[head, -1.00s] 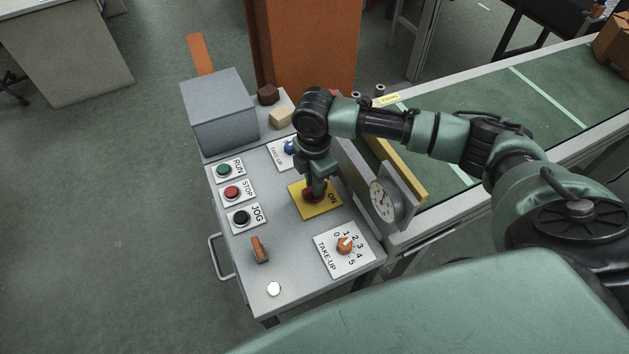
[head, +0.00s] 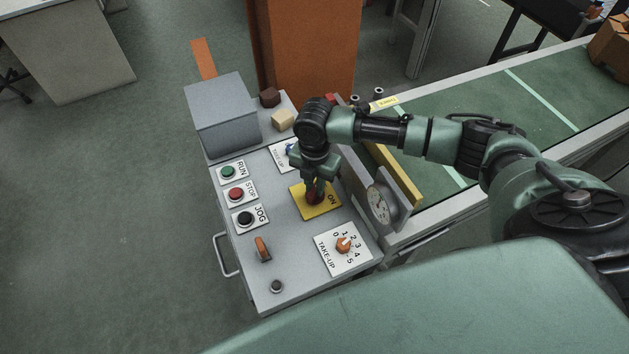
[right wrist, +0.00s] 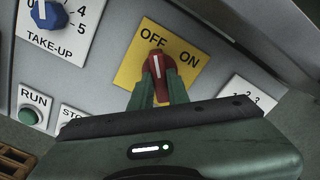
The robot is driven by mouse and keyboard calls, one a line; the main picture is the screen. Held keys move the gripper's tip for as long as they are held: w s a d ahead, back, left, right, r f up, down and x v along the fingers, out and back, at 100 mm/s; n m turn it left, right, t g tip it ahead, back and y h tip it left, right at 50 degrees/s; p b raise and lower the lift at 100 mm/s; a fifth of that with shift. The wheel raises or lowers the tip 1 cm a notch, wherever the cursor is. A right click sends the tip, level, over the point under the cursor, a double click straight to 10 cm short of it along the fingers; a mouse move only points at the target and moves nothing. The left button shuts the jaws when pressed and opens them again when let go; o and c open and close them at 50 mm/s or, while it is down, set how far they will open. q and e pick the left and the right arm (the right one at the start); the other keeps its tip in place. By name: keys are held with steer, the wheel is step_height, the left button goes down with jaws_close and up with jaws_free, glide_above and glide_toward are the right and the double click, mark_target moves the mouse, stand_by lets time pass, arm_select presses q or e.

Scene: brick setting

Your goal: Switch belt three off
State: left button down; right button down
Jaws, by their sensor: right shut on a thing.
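The red rotary knob (right wrist: 159,65) sits on a yellow plate (right wrist: 133,68) marked OFF and ON in the right wrist view. Its white line points up to the OFF side. My right gripper (right wrist: 157,84) has its green fingers on both sides of the knob, shut on it. In the head view my right gripper (head: 316,190) comes down over the yellow plate (head: 329,209) and covers much of the knob and the OFF word. A small round lamp (head: 277,286) at the panel's near corner is dark. My left gripper is not in view.
The panel also has RUN (head: 227,173), STOP (head: 235,194) and JOG (head: 244,217) buttons, an orange lever (head: 262,247), an orange take-up dial (head: 343,244) and a gauge (head: 378,205). A grey box (head: 222,115) stands at the back left.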

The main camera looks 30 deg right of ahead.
steer(key=shift+w+d+r+n, duration=0.1)
steer(key=shift+w+r+n, duration=0.05)
steer(key=shift+n, duration=0.35)
steer(key=c, duration=1.5)
jaws_free()
steer(key=shift+o, duration=0.7)
step_height(320, 180, up, 8)
steer(key=shift+f+b, duration=0.15)
steer(key=shift+b, duration=0.3)
